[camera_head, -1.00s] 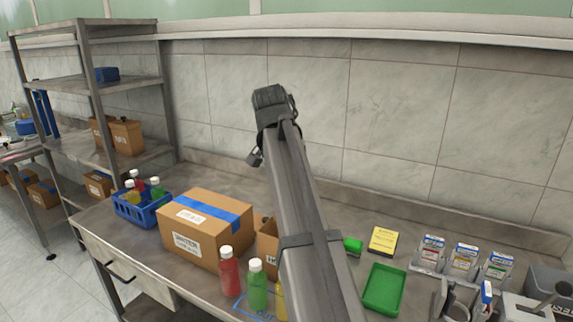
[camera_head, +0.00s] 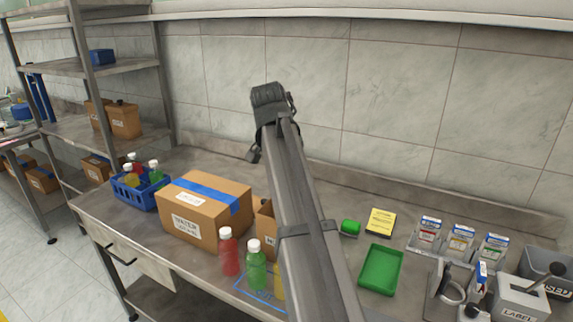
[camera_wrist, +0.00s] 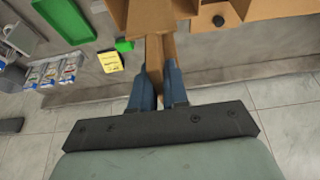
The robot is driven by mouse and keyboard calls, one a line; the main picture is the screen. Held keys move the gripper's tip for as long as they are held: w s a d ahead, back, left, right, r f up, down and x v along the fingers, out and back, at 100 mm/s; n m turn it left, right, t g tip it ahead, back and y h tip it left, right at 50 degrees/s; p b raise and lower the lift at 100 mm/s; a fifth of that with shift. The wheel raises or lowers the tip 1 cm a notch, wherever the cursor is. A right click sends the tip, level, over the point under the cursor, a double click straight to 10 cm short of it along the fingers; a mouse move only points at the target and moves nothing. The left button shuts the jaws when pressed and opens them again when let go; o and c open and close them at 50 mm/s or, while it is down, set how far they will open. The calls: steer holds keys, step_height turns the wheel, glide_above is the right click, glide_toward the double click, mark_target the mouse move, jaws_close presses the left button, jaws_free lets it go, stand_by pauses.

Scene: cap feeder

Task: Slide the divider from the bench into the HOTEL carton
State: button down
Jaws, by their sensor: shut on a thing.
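My gripper (camera_wrist: 157,78) shows in the wrist view with its two blue fingers closed on the divider (camera_wrist: 154,58), a narrow brown cardboard piece. The divider stands out beyond the fingertips, toward open brown cardboard (camera_wrist: 150,16) at the top of the view. I cannot tell whether its far end is inside that cardboard. In the head view, a small open carton (camera_head: 264,222), apparently the HOTEL carton, stands behind my arm. Only its left side and part of a letter show. My gripper and the divider cannot be made out in the head view.
A large taped carton (camera_head: 205,207) stands left of the small one. Red (camera_head: 229,252) and green (camera_head: 256,266) bottles stand in front. A blue basket (camera_head: 138,190) is at left.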

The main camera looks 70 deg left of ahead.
steer(key=shift+f, duration=0.15)
steer(key=shift+f, duration=2.2)
steer(key=shift+f, duration=3.75)
steer(key=shift+f, duration=1.4)
steer(key=c, duration=1.1)
jaws_free()
steer(key=c, duration=0.3)
